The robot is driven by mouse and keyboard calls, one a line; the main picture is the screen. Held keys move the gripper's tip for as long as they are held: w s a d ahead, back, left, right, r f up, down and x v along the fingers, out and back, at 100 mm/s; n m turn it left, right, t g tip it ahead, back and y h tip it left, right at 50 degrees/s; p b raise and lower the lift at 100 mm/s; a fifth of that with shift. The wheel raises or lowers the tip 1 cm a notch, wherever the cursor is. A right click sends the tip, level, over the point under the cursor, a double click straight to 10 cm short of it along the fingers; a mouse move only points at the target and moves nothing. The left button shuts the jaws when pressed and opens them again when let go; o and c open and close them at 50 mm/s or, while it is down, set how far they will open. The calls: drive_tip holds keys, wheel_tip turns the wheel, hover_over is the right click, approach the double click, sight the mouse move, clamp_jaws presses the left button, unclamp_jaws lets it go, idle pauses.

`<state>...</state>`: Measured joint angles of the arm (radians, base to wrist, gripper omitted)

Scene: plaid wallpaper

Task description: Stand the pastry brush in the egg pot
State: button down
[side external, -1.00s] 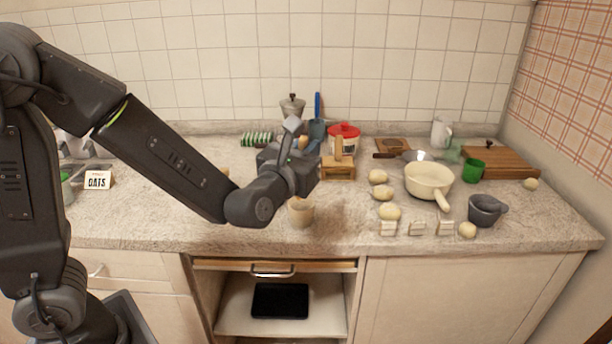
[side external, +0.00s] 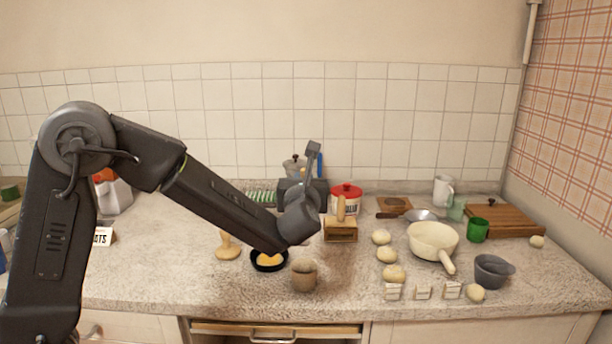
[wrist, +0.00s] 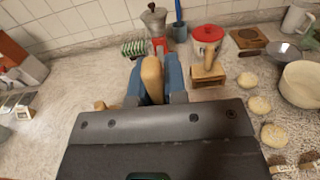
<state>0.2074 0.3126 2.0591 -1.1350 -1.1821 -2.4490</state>
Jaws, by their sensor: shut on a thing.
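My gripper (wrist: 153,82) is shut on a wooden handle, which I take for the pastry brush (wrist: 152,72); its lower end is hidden. In the side view my gripper (side external: 303,188) is above the counter at the back, its fingers mostly hidden by my wrist. A small dark round dish with yellow contents (side external: 257,263) sits on the counter below my forearm. A beige cup (side external: 305,279) stands just right and in front of it. I cannot tell for certain which of these two is the egg pot. Neither is clearly seen in the wrist view.
A wooden box with an upright handle (side external: 340,233) and a red-lidded tub (side external: 345,203) stand to the right of my gripper. Beyond are several round rolls (side external: 387,255), a cream saucepan (side external: 432,243) and a grey cup (side external: 490,272). A wooden knob-like tool (side external: 228,248) stands left.

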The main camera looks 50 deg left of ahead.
wheel_tip(320, 180, down, 14)
drive_tip(key=shift+r, duration=0.25)
idle(1.1)
drive_tip(key=c, duration=1.1)
unclamp_jaws()
drive_tip(key=shift+s+d, duration=0.15)
drive_tip(key=v, duration=1.3)
drive_tip(key=shift+s+d, duration=0.2)
